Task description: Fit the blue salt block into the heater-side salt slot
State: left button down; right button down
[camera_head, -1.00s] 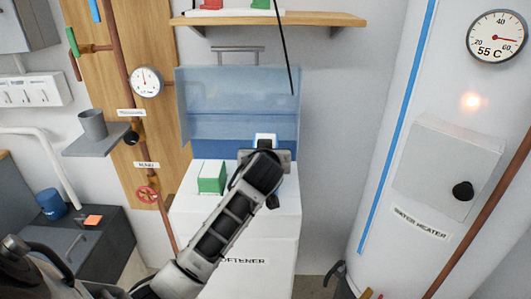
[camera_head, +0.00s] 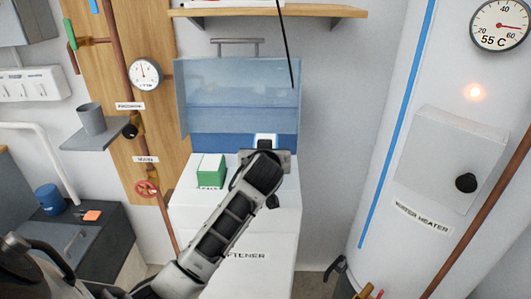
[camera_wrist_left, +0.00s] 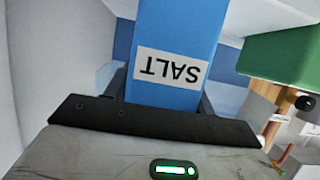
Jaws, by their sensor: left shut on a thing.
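The blue salt block (camera_wrist_left: 178,25) fills the upper middle of the left wrist view, its white SALT label upside down. My left gripper (camera_wrist_left: 162,95) is shut on it, with dark fingers on both sides. In the head view, my left gripper (camera_head: 264,153) is over the back right of the white softener (camera_head: 285,205), under its raised blue see-through lid (camera_head: 235,90). Only a little of the block shows there. A green block (camera_head: 211,171) stands on the softener to the left. My gripper and arm hide any slot beneath. My right gripper is not in view.
The white water heater (camera_head: 390,150) stands at the right, with a gap between it and the softener. A wooden shelf (camera_head: 320,13) hangs above. Pipes, a gauge (camera_head: 146,74) and a small shelf with a grey cup (camera_head: 91,121) are at the left.

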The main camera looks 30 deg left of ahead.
pick_arm(q)
jog(key=shift+f+b, duration=0.55)
jog(key=shift+f, duration=0.1)
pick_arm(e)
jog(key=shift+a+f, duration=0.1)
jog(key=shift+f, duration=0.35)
pick_arm(q)
jog(key=shift+f+b, duration=0.35)
jog(key=shift+f, duration=0.15)
jog(key=shift+f+b, duration=0.4)
jog(key=shift+f, duration=0.2)
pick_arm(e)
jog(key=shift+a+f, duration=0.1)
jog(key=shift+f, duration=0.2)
pick_arm(q)
jog(key=shift+f+b, duration=0.45)
jog(key=shift+f, duration=0.2)
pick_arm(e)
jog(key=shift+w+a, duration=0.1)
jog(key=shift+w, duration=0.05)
pick_arm(q)
jog(key=shift+f+b, duration=0.35)
jog(key=shift+f, duration=0.15)
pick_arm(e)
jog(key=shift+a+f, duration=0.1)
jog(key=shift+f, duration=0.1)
